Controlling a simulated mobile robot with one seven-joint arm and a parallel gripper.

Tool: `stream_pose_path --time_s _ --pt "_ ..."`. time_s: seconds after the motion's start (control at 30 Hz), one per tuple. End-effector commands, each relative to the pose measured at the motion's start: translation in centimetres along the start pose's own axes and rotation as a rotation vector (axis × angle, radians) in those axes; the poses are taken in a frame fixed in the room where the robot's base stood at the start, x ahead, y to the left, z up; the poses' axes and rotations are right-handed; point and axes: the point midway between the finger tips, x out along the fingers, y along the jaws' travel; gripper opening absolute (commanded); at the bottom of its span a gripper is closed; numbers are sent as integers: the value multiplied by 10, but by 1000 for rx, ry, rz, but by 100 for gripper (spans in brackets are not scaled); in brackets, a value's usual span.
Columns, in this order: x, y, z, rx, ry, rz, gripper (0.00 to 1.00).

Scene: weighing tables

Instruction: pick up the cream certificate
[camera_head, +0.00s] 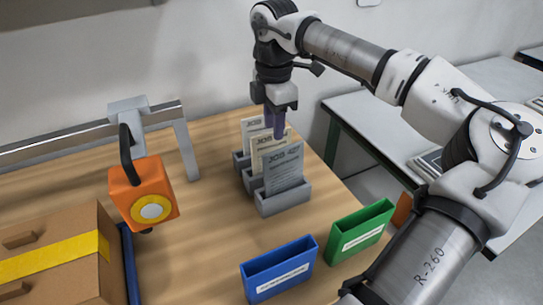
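A cream certificate (256,148) stands upright in the middle slot of a grey stepped holder (284,202) on the wooden table. A grey card (283,168) reading "JOB 427" stands in front of it and hides much of it. Another pale card (249,127) stands behind. My gripper (274,131) points down at the tops of the cards from above, its purple fingers around the cream certificate's top edge. One finger shows in front and the other is partly hidden. I cannot tell if the fingers touch the card.
A blue bin (279,271) and a green bin (360,232) stand in front of the holder. An orange hanging scale (143,193) and a cardboard box (50,255) are on the left. Bare tabletop lies between scale and holder.

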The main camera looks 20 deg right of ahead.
Motion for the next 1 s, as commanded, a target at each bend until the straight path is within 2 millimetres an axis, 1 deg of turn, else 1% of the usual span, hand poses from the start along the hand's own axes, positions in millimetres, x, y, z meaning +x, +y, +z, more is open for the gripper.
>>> stream_pose_path --time_s 0.13,0.3,0.4,0.5,0.7,0.93,1.0 --pt "10 2 -1 -1 2 -2 32" --pt "36 6 -3 -1 3 -2 32" --pt "48 6 -2 0 1 -1 32" --pt "53 6 -2 -1 0 1 32" --pt "54 6 -2 -1 0 1 32" --pt "54 6 -2 -1 0 1 2" --pt "54 6 -2 -1 0 1 0"
